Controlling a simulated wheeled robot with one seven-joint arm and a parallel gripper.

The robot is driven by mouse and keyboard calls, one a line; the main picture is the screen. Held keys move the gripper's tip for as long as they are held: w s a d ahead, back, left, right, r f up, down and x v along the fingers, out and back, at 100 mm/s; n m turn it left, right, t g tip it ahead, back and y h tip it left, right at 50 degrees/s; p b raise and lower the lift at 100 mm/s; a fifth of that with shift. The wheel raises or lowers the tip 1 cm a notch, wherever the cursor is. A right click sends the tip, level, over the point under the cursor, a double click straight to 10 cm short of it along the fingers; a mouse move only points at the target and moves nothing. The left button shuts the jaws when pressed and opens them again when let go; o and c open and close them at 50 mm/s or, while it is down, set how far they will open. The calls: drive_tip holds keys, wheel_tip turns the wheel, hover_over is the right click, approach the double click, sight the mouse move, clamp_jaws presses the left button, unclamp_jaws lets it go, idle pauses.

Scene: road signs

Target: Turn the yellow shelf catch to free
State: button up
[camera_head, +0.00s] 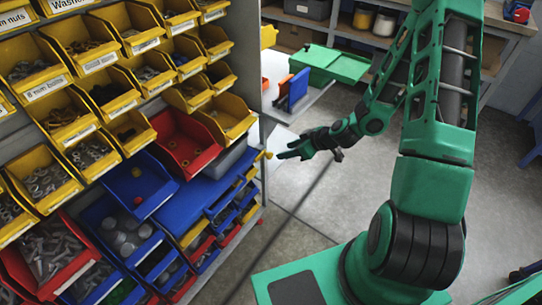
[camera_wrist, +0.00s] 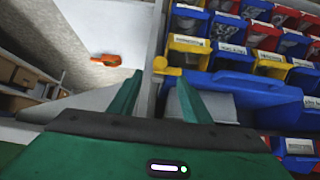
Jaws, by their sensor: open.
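The yellow shelf catch (camera_wrist: 166,69) sits on the edge of the bin shelf, a small yellow knob with a short arm. It lies just beyond and between my fingertips in the wrist view and looks apart from them. In the head view the catch (camera_head: 264,155) shows at the shelf's right edge, just left of my gripper (camera_head: 281,155). My gripper (camera_wrist: 161,81) is open and empty, its two green fingers pointing at the catch. I cannot read any free mark or exact angle of the catch.
The shelf holds yellow bins (camera_head: 85,55), red bins (camera_head: 184,141) and blue bins (camera_head: 138,182), close to my gripper. A green box (camera_head: 330,64) stands on a surface behind. An orange item (camera_wrist: 106,60) lies left in the wrist view. Open floor (camera_head: 300,190) is right of the shelf.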

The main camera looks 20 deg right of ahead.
sight(271, 155)
drive_tip(key=x, duration=1)
